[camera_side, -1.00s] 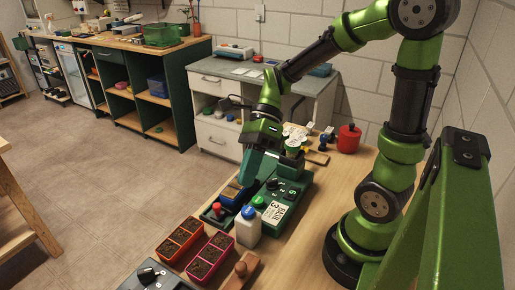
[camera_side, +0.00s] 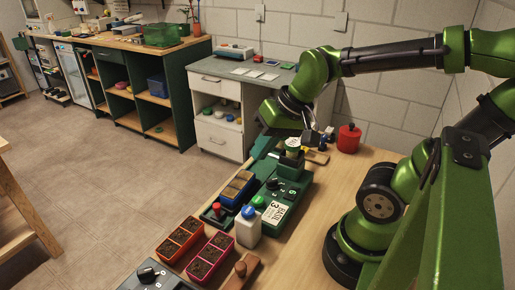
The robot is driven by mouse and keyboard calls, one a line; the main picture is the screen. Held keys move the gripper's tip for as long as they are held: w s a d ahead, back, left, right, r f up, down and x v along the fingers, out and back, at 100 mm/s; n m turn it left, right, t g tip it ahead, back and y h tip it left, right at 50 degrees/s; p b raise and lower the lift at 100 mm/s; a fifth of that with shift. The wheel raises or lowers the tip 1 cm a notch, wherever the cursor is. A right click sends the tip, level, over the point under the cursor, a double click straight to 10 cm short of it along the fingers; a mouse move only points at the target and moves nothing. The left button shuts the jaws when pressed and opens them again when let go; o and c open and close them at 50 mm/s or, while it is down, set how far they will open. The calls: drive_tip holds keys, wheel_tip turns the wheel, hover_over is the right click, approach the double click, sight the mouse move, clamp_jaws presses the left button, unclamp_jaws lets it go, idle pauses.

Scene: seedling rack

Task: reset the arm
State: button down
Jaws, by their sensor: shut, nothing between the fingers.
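My gripper (camera_side: 307,134) hangs above the far end of the green seedling station, under my bent, raised wrist. It is shut and empty. Its fingertips are small and partly confused with things behind them. The green station (camera_side: 292,190) has dark knobs, a green button and a white label reading BASIL 3. A small pot with a white top (camera_side: 292,146) stands at its far end, close below my gripper. Whether they touch, I cannot tell.
A blue-edged tray (camera_side: 237,187) lies left of the station. A white bottle with a blue cap (camera_side: 248,228) and two soil-filled trays, red (camera_side: 181,239) and pink (camera_side: 211,257), stand in front. A red canister (camera_side: 348,139) stands behind. Bare tabletop lies right of the station.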

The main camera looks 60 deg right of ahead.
drive_tip(key=r, duration=0.1)
drive_tip(key=a+r+n+t, duration=0.1)
drive_tip(key=s+r+n+t, duration=0.1)
drive_tip(key=shift+a+r, duration=0.15)
idle(1.4)
